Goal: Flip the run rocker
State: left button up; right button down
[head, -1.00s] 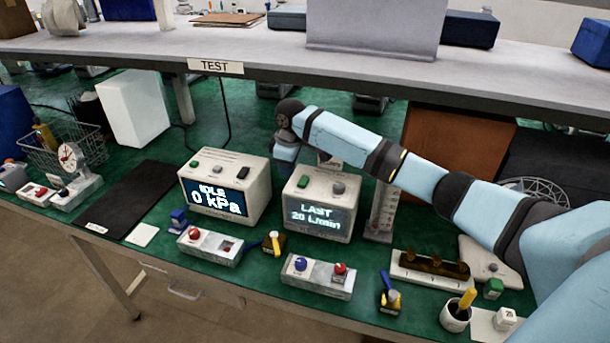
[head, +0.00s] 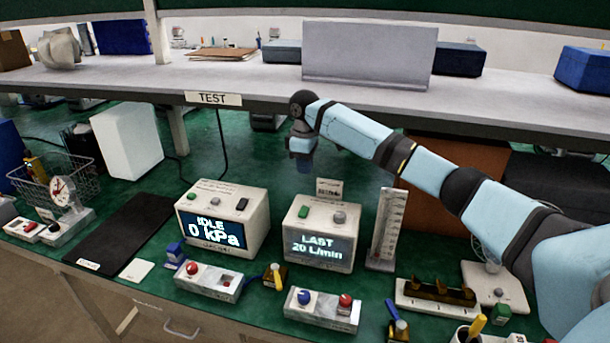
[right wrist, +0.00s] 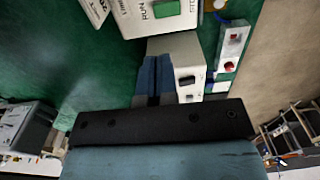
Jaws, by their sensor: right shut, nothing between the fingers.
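A green rocker (head: 303,212) sits on top of the white box whose screen reads LAST 20 L/min (head: 319,239). In the right wrist view the green rocker (right wrist: 167,8) has RUN printed beside it. A grey knob (head: 340,217) is on the same box. The neighbouring box reads IDLE 0 kPa (head: 222,227) and has a black rocker (head: 242,204) on top. My right gripper (head: 302,164) points down above and behind the boxes, shut and empty, apart from the green rocker. Its blue fingers (right wrist: 154,80) show in the right wrist view. My left gripper is not in view.
A shelf (head: 250,92) runs across behind the boxes. Low panels with red and blue buttons (head: 209,281) (head: 323,309) stand in front. A white graduated stand (head: 387,230) is to the right. A black mat (head: 130,228) lies left.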

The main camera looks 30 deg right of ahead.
aim_at(304, 211)
notch_tip(304, 211, down, 12)
jog(key=shift+f, duration=0.1)
jog(key=shift+p, duration=0.3)
jog(key=shift+f, duration=0.1)
dwell(0.4)
jog(key=shift+p, duration=0.4)
jog(key=shift+s+a+r+p, duration=0.25)
jog(key=shift+s+a+p, duration=0.25)
jog(key=shift+p, duration=0.55)
